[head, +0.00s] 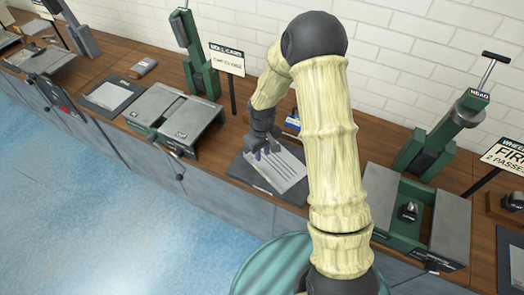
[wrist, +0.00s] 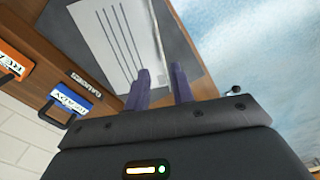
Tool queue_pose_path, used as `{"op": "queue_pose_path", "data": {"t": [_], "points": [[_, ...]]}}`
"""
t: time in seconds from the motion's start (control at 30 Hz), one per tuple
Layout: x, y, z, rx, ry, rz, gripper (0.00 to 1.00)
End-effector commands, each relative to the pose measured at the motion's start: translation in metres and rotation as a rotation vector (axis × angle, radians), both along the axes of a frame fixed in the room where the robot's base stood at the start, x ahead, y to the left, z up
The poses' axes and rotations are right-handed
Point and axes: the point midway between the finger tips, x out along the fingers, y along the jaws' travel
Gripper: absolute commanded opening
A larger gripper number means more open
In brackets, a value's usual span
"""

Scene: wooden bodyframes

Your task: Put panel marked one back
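A pale grey flat panel (head: 283,174) with several dark parallel lines lies on a dark mat (head: 244,172) on the wooden bench. I cannot read a number on it, so I cannot tell whether it is the panel marked one. In the wrist view the panel (wrist: 98,38) and part of the dark mat (wrist: 183,45) show beyond the fingers. My gripper (head: 265,153) is at the panel's back left part in the head view. Contact cannot be told.
A grey-topped green fixture (head: 180,118) stands left of the mat; another green fixture (head: 412,215) with a grey plate stands right. An orange tag (wrist: 11,64) and a blue tag (wrist: 70,101) are close in the wrist view. A sign (head: 227,60) stands behind. Blue floor lies in front.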

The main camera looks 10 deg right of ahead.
Motion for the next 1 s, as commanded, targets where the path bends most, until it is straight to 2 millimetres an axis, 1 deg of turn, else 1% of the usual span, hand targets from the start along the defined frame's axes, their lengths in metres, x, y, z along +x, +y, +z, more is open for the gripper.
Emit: {"op": "queue_pose_path", "data": {"t": [0.1, 0.2, 0.77, 0.87, 0.97, 1.0], "points": [[0.000, 0.000, 0.009, -0.001, -0.001, 0.000, 0.24], [-0.001, 0.000, 0.012, -0.001, 0.001, 0.001, 0.24], [-0.001, -0.001, 0.014, -0.001, -0.001, -0.002, 0.24], [-0.006, -0.004, 0.024, -0.003, -0.010, -0.022, 0.24], [-0.017, -0.011, 0.045, -0.006, -0.030, -0.062, 0.24], [-0.024, -0.015, 0.055, -0.007, -0.041, -0.087, 0.24]]}}
